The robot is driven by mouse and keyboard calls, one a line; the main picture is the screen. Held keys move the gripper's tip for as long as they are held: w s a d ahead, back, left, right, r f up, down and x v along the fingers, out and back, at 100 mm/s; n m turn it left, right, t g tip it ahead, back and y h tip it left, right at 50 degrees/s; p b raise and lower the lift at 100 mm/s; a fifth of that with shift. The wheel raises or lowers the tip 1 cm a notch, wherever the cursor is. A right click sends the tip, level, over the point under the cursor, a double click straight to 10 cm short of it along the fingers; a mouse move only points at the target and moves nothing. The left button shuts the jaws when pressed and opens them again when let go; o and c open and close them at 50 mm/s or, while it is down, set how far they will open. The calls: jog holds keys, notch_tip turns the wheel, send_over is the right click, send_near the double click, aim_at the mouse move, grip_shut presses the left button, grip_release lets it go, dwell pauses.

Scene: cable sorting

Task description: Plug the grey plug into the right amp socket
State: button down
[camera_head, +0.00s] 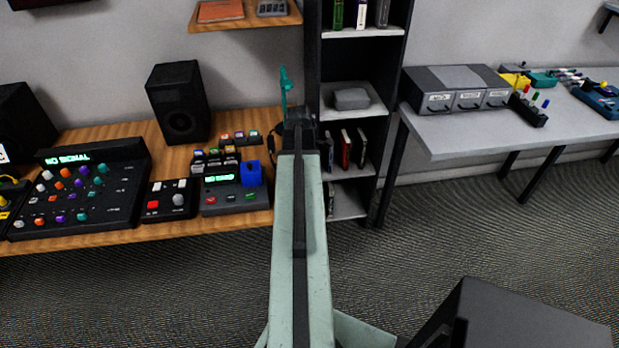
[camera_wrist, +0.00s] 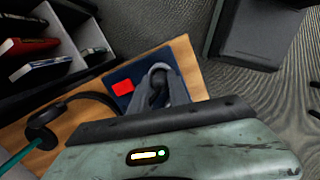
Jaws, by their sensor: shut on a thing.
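My gripper (camera_wrist: 158,92) shows in the wrist view as grey and black jaws just past my pale green wrist. The jaws are shut on a small grey piece that looks like the grey plug; its outline merges with them. They hang over a dark blue device with a red square (camera_wrist: 123,88) near the edge of the wooden table. I cannot tell whether the plug touches that device. In the head view my arm hides the jaws and what they hold. I cannot pick out the right amp socket in either view.
The wooden table (camera_head: 120,238) carries a mixer (camera_head: 80,190), a speaker (camera_head: 178,102) and a device with a blue block (camera_head: 250,174). A teal pole (camera_head: 284,85) stands near my arm's end, beside a bookshelf (camera_head: 362,32). A grey table (camera_head: 480,135) is at right.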

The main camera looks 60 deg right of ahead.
jog(key=shift+f+b, duration=0.3)
dwell(0.4)
jog(key=c, duration=0.7)
grip_release()
notch_tip(320, 180, up, 7)
jog(key=p, duration=0.7)
jog(key=shift+s+r, duration=0.1)
jog(key=shift+r, duration=0.05)
